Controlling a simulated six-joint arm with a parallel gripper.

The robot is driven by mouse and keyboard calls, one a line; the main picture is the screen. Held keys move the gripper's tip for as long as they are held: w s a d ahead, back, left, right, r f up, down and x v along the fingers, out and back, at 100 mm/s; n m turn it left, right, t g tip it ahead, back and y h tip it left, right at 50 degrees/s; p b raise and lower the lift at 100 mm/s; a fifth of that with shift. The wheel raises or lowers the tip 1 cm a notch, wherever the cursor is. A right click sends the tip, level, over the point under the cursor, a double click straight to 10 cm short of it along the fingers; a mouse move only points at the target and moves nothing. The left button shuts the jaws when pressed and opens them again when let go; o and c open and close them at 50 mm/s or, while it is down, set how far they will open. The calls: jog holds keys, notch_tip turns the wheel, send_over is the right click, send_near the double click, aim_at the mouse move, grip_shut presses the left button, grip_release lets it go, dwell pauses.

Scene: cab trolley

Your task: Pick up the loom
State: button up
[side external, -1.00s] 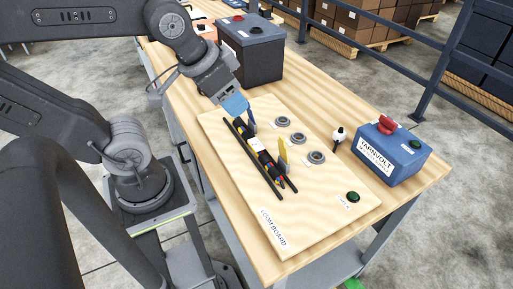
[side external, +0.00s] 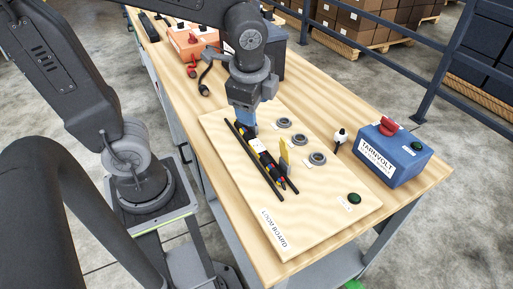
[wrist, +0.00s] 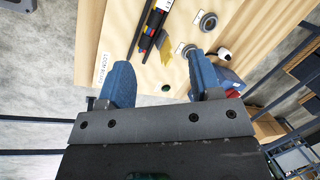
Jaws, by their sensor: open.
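The loom (side external: 267,160) is a dark bundle with a white label and coloured ends. It lies along the loom board (side external: 325,215), beside a long black rail (side external: 262,166) and near an upright yellow piece (side external: 285,152). In the wrist view the loom (wrist: 157,20) is at the top, beyond the fingertips. My gripper (side external: 245,122) has blue fingers and points down over the loom's far end, partly hiding it. The wrist view shows my gripper (wrist: 158,75) with its fingers wide apart and nothing between them.
Several grey rings (side external: 299,139) sit on the board right of the loom, with a green button (side external: 354,198) near its front corner. A blue TARNVOLT box (side external: 394,155) with a red knob and a small black-and-white piece (side external: 340,138) stand to the right. A dark box (side external: 272,55) stands behind my gripper.

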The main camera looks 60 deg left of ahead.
aim_at(257, 144)
jog(key=w+a+f+m, duration=0.1)
jog(key=a+f+m, duration=0.1)
jog(key=f, duration=0.3)
jog(key=w+a+f+m+g+y, duration=0.1)
jog(key=f+m, duration=0.2)
jog(key=f, duration=0.3)
jog(key=w+a+f+m+g+y, duration=0.1)
jog(key=a+f+m, duration=0.1)
jog(key=f, duration=0.4)
jog(key=shift+w+a, duration=0.3)
jog(key=shift+w, duration=0.1)
jog(key=shift+r, duration=0.1)
jog(key=shift+c, duration=0.4)
jog(key=c, duration=1)
jog(key=shift+r, duration=0.1)
